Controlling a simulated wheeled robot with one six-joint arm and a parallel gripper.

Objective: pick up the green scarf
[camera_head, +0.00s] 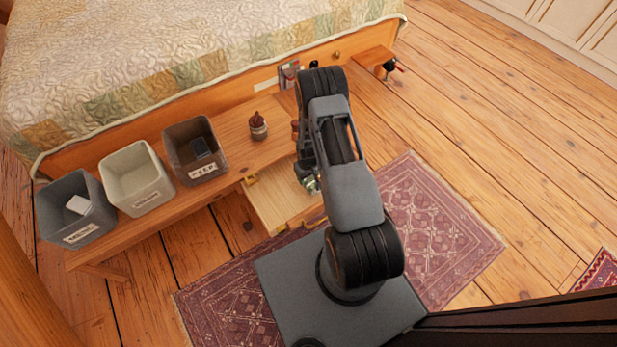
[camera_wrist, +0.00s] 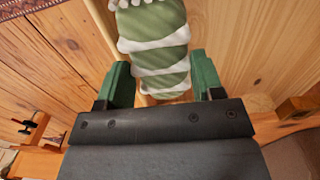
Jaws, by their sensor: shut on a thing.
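The green scarf (camera_wrist: 160,45) is rolled up, green with white bands and a white fringe, and fills the top middle of the wrist view. My gripper (camera_wrist: 161,78) has its green fingers on either side of the scarf and is shut on it. In the head view, my arm hides most of the gripper, and only a small green bit of the scarf (camera_head: 312,184) shows beside the open wooden drawer (camera_head: 272,203). I cannot tell whether the scarf touches the drawer.
A grey bin (camera_head: 60,203), a cream bin (camera_head: 138,178) and a dark brown bin (camera_head: 180,150) stand on the wooden bench (camera_head: 232,128). A small pot (camera_head: 258,128) stands right of them. The bed (camera_head: 180,50) is behind. A patterned rug (camera_head: 430,225) covers the floor in front.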

